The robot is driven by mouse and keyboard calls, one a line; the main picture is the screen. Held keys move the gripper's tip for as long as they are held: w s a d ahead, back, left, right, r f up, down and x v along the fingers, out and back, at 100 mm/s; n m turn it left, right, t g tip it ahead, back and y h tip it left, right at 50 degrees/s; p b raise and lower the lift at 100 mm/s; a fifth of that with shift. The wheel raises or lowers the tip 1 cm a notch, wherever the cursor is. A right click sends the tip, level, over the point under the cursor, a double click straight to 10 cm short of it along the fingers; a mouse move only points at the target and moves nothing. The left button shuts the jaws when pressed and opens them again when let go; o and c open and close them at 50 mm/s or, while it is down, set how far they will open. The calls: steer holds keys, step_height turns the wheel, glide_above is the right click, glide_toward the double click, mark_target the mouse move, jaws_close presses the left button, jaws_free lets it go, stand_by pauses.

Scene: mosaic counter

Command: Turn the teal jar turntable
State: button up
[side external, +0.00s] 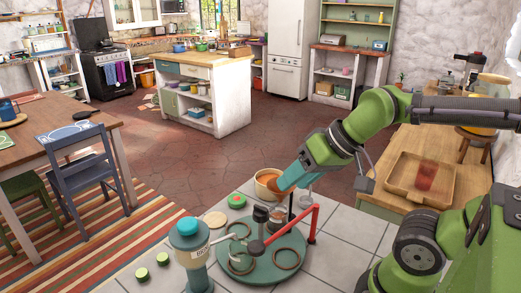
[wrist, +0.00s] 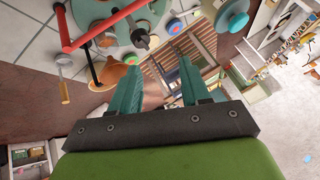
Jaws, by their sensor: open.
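The teal turntable (side external: 262,272) is a round disc on the white tiled counter, with brown rings and small dark upright parts on it. Part of it shows at the top of the wrist view (wrist: 88,10). A red bar (side external: 290,228) runs across its right side; it also shows in the wrist view (wrist: 105,24). My gripper (side external: 284,186) is above the counter, behind the disc, near a tan bowl (side external: 262,190). In the wrist view its teal fingers (wrist: 158,72) are apart with nothing between them.
Green-topped round pieces (side external: 142,273) and a pale disc (side external: 215,219) lie on the counter left of the turntable. A wooden tray (side external: 420,176) sits on a side counter at right. A blue chair (side external: 84,175) and table are at left.

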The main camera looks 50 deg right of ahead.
steer(key=w+d+f+m+g+h, duration=0.1)
steer(key=w+d+m+g, duration=0.1)
steer(key=w+m+g, duration=0.35)
steer(key=w+d+f+m+g+h, duration=0.1)
steer(key=w+d+m+g, duration=0.2)
steer(key=w+m, duration=0.55)
steer(key=m+g, duration=0.3)
steer(key=m, duration=1.5)
glide_toward(260, 207)
steer(key=x, duration=0.9)
steer(key=shift+f, duration=0.1)
jaws_close()
